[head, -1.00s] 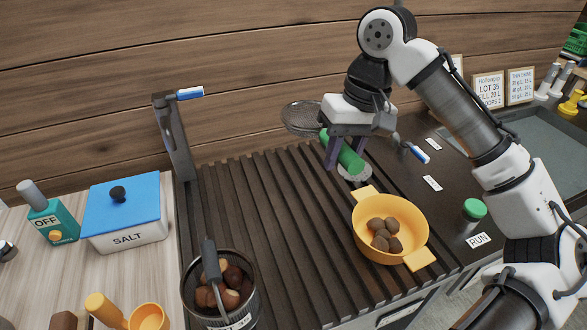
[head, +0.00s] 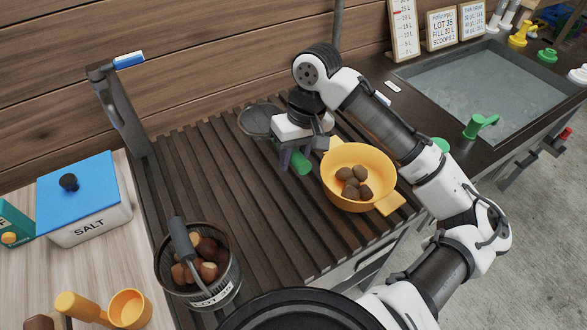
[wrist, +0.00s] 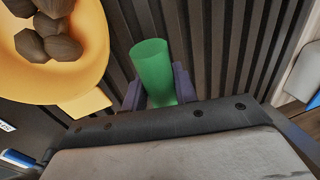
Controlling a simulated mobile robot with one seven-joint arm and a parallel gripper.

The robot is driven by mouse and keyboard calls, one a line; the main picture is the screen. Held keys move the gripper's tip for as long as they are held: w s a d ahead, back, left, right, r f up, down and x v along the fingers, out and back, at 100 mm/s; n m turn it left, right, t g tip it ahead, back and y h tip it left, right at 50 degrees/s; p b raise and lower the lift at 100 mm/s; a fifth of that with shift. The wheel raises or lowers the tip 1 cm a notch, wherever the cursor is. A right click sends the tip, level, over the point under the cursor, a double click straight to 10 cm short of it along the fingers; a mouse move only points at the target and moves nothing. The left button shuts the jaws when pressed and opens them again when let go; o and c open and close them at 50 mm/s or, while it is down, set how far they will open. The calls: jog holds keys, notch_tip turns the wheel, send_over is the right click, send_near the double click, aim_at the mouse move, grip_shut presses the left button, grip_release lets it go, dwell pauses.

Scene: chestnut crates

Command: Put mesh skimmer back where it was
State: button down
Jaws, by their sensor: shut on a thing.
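The mesh skimmer has a green handle (head: 302,164) and a round dark mesh head (head: 258,120). My gripper (head: 293,160) is shut on the green handle, with the mesh head reaching out to the back left, over the slatted dark rack (head: 215,165). In the wrist view, the handle (wrist: 152,68) stands between the two dark fingers (wrist: 157,92). I cannot tell whether the skimmer touches the slats.
A yellow two-handled bowl (head: 333,190) of chestnuts stands close right of my gripper. A salt box (head: 95,222), an upright post (head: 122,115) and a sink (head: 480,90) surround the rack. The slats' middle is clear.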

jog(key=shift+f, duration=2.45)
jog(key=c, duration=1.1)
grip_release()
notch_tip(320, 180, up, 12)
jog(key=w+d, duration=0.1)
jog(key=d, duration=0.1)
jog(key=shift+b, duration=0.3)
